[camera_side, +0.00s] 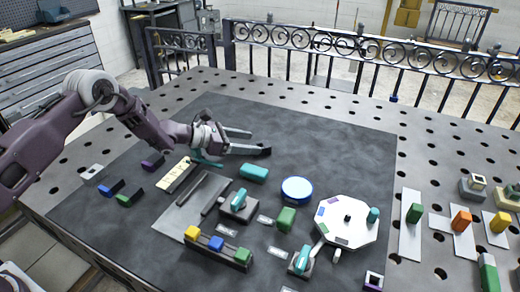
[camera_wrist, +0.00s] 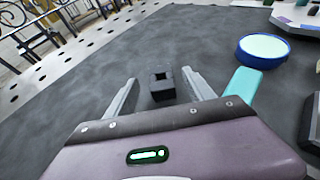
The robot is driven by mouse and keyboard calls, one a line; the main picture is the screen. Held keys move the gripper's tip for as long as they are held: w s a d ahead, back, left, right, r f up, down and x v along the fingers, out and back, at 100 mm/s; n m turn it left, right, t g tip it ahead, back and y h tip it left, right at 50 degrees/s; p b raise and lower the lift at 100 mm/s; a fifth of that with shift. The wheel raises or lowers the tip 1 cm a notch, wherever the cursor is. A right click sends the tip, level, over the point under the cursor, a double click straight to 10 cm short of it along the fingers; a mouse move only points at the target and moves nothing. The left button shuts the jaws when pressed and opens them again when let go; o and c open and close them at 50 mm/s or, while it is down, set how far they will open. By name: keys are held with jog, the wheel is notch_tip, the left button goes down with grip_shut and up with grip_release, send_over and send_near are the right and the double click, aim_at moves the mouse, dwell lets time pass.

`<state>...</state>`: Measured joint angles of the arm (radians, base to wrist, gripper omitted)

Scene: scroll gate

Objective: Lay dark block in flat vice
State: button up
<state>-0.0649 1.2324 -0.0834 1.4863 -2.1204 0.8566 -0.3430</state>
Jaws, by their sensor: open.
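My gripper (camera_side: 256,142) is open above the dark mat, with its fingers spread. In the wrist view, my gripper (camera_wrist: 160,82) has a small dark block (camera_wrist: 162,88) with a square recess between its two fingers, near the tips; no contact with either finger is visible. In the side view a dark shape at the end of the nearer finger may be this block, but I cannot tell. A low grey plate with two dark parallel bars (camera_side: 176,222) lies left of centre on the mat and looks like the flat vice. Nothing is visible between its bars.
A teal block (camera_side: 254,173) lies close to my gripper, and a blue round dish (camera_side: 297,190) is to its right. A grey holder (camera_side: 238,212) with a teal piece stands beside the plate. A white octagonal turntable (camera_side: 345,238) is further right. The mat's far side is clear.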

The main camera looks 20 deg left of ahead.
aim_at(263, 145)
jog(key=x, duration=0.5)
jog(key=shift+f, duration=0.2)
jog(key=shift+r, duration=0.1)
grip_shut()
